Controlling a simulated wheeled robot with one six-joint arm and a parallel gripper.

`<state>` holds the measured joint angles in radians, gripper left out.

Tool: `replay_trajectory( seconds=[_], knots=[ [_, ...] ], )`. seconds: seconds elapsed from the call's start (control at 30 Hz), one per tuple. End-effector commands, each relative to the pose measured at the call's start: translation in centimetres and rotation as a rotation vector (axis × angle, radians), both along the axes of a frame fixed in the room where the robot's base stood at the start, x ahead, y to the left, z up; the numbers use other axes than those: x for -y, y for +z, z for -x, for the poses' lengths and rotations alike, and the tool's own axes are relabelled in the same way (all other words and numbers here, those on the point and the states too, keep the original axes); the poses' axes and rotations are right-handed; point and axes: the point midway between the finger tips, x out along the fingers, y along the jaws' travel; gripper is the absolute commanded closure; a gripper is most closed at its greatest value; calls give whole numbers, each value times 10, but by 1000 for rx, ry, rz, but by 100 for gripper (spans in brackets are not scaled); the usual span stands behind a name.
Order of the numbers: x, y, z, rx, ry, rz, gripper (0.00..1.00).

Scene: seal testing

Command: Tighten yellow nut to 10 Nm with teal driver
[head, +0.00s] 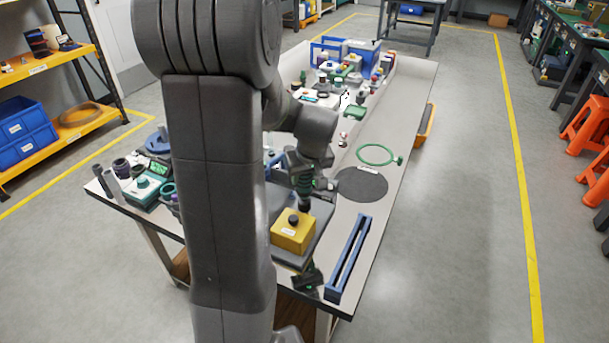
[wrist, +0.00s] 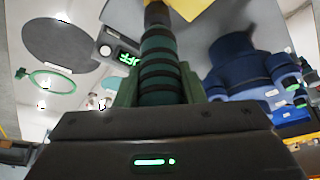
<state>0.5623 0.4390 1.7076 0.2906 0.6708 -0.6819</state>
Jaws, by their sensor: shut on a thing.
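My gripper (head: 304,172) holds the teal driver (wrist: 160,65), which has black bands around its grip. In the wrist view the driver stands between the fingers and its dark shaft runs up to the edge of a yellow surface (wrist: 198,8). In the head view the driver points down at the back of a yellow block (head: 286,238) with a dark knob (head: 293,219) on top. I cannot tell whether the driver's tip touches anything. A separate yellow nut cannot be made out. A small unit with a green-lit display (wrist: 127,60) is beside the driver.
A blue slotted rail (head: 348,258) lies right of the yellow block. A dark round mat (head: 362,184) and a green ring (head: 377,144) lie farther back. A dark blue fixture (wrist: 240,65) stands close to the driver. Crowded parts fill the far bench; the right bench strip is mostly clear.

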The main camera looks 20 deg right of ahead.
Motion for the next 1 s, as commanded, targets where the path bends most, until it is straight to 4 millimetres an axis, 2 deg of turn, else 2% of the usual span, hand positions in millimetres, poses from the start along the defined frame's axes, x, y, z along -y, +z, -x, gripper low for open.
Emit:
replay_trajectory(
  seconds=[1.0],
  knots=[
    [0, -11, 0, 2, 0, 1, 92]
  ],
)
